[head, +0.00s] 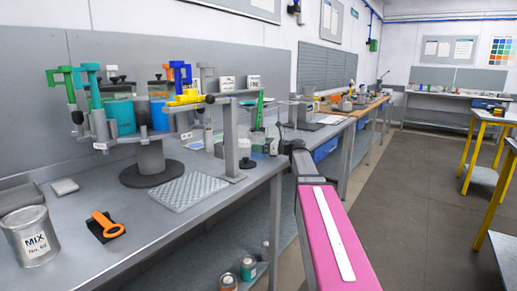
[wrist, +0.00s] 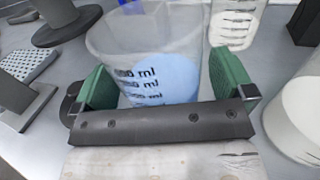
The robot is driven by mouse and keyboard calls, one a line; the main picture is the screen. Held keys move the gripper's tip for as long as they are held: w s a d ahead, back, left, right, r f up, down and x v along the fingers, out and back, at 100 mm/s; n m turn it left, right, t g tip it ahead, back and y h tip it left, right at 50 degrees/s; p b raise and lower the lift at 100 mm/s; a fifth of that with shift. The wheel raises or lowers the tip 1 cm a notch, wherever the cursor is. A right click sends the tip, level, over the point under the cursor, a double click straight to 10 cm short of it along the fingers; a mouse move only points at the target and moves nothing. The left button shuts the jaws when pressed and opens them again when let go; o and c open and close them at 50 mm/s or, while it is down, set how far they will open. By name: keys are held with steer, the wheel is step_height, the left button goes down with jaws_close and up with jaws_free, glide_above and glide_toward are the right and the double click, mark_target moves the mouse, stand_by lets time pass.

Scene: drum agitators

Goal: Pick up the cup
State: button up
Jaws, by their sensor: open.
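The cup (wrist: 150,42) is a clear, tapered measuring cup with dark "ml" marks and pale blue contents low in it. It stands upright on the grey bench in the wrist view. My gripper (wrist: 167,86) is open, with one green-padded finger at each side of the cup. The cup is between or just beyond the fingers; whether either pad touches it I cannot tell. The dark gripper body hides the cup's lower front. In the head view my pink arm reaches to the bench, and the cup is not clearly made out there.
A second clear marked cup (wrist: 236,22) stands behind on the right, and a white container (wrist: 300,112) is close by the right finger. A grey stand (wrist: 62,22) is at left. The head view shows the drum agitator base (head: 152,173), a perforated mat (head: 190,190) and a MIX can (head: 30,238).

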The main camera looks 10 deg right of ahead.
mark_target(259, 138)
steer(key=shift+w+a, duration=0.15)
steer(key=shift+a, duration=0.1)
steer(key=c, duration=1)
steer(key=shift+r, duration=0.15)
steer(key=shift+r, duration=1.4)
steer(key=shift+s+a+r, duration=2.55)
steer(key=shift+a+r, duration=1.25)
steer(key=shift+a, duration=1.2)
steer(key=shift+w+d+f+m+t+h, duration=0.7)
steer(key=shift+d+m+t+h, duration=1.2)
steer(key=shift+d+h, duration=0.9)
steer(key=shift+w+d+f+m+t+h, duration=0.65)
steer(key=shift+d+m+t+h, duration=0.7)
steer(key=shift+d+m+h, duration=1.4)
steer(key=shift+w+d+f+m+t+h, duration=0.7)
steer(key=shift+d+m+t+h, duration=0.95)
steer(key=shift+d+h, duration=1.2)
